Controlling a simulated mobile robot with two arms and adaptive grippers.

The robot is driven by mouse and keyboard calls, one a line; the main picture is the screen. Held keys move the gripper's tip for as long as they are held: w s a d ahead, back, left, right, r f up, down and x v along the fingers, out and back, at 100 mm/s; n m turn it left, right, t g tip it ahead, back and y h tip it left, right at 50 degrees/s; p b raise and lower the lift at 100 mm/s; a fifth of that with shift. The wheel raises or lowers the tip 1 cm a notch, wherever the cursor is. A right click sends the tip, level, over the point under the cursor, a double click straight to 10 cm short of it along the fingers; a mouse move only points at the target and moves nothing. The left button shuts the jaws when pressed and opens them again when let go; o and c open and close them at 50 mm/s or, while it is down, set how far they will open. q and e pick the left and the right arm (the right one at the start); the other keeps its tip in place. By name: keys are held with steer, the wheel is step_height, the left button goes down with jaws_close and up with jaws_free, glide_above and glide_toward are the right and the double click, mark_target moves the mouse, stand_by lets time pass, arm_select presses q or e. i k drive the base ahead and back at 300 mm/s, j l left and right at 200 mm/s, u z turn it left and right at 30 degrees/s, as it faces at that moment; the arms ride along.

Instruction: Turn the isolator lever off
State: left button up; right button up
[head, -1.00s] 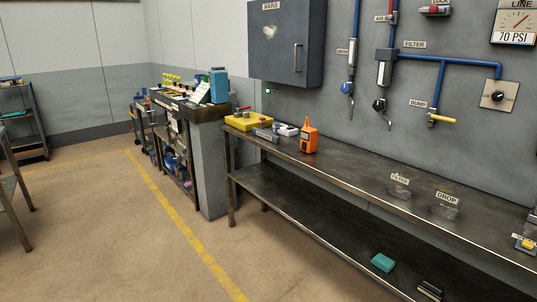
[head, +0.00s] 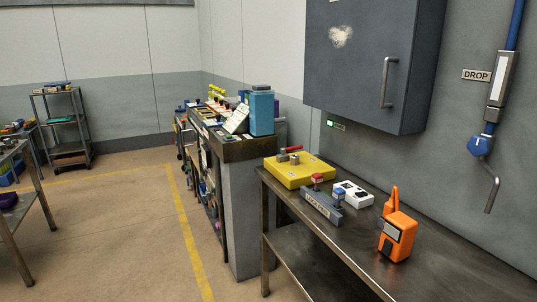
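No part of the scene is clearly marked as the isolator lever. A yellow box (head: 312,175) on the workbench carries a small lever with a red handle (head: 291,149), lying roughly level. A closed dark grey wall cabinet (head: 350,75) with a vertical handle (head: 388,82) hangs above the bench; its inside is hidden. Neither of my grippers is in view.
A blue valve (head: 479,147) is on the right wall. Floor (head: 110,235) at left is open.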

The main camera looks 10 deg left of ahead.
mark_target(283, 150)
steer(key=i+j, duration=0.4)
steer(key=i, duration=0.2)
steer(key=i+j+z, duration=0.1)
steer(key=i+j, duration=0.25)
steer(key=i, duration=0.3)
